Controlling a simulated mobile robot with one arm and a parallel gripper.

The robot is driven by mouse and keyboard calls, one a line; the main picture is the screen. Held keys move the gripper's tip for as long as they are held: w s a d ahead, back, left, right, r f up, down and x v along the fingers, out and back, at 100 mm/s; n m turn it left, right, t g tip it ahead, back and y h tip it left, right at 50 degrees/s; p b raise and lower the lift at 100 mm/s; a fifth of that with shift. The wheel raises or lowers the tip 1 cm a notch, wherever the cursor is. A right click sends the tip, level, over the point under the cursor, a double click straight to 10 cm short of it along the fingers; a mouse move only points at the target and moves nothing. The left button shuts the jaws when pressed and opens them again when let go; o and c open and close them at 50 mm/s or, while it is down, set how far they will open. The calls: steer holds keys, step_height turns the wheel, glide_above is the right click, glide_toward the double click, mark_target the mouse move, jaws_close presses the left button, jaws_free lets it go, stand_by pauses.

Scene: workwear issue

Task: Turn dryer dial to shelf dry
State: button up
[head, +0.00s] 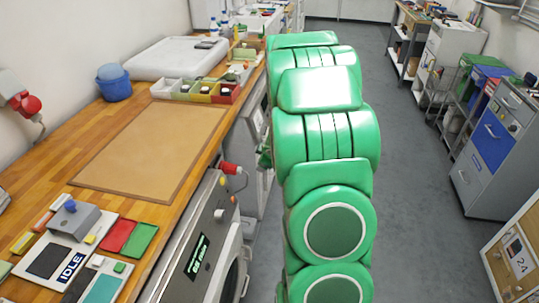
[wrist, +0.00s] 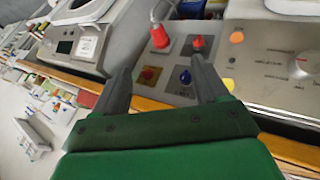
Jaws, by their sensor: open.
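The dryer's control panel (wrist: 265,70) fills the right side of the wrist view. A pale round dial (wrist: 304,66) sits at its right edge, ringed by small labels too blurred to read; its setting cannot be told. In the head view the dryer (head: 190,262) stands at the bench front, with a green-lit display (head: 197,257) and a pale knob (head: 219,214). My gripper (wrist: 160,68) is open and empty, its two dark fingers apart. The dial lies to the right of the fingers, not between them. My green arm hides most of the gripper in the head view.
Beyond and between the fingers are a red plug (wrist: 159,36), a red-and-yellow button (wrist: 149,75) and a blue knob (wrist: 185,77). The wooden bench (head: 60,150) is left; the grey floor (head: 410,200) to the right is clear up to a drawer cabinet (head: 490,150).

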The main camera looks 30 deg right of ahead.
steer(key=s+a+r+m+g+h, duration=0.1)
steer(key=s+a+r+m, duration=0.1)
steer(key=s+r, duration=0.4)
steer(key=s+a+r+m+g+h, duration=0.2)
steer(key=s+a+r+m, duration=0.1)
steer(key=s+r, duration=0.3)
steer(key=shift+a+r+g, duration=0.3)
steer(key=shift+a+r, duration=0.05)
steer(key=shift+r, duration=0.05)
stand_by(0.4)
stand_by(0.4)
steer(key=s+a+r+m+g+y, duration=0.1)
steer(key=s+a+r+g+y, duration=0.1)
steer(key=s+a, duration=0.8)
steer(key=s+a+r+m+g+y, duration=0.2)
steer(key=s+a+r, duration=0.3)
steer(key=s+a, duration=0.6)
steer(key=s+g, duration=0.1)
steer(key=s, duration=0.6)
steer(key=shift+s+a+g, duration=0.3)
steer(key=shift+s, duration=0.1)
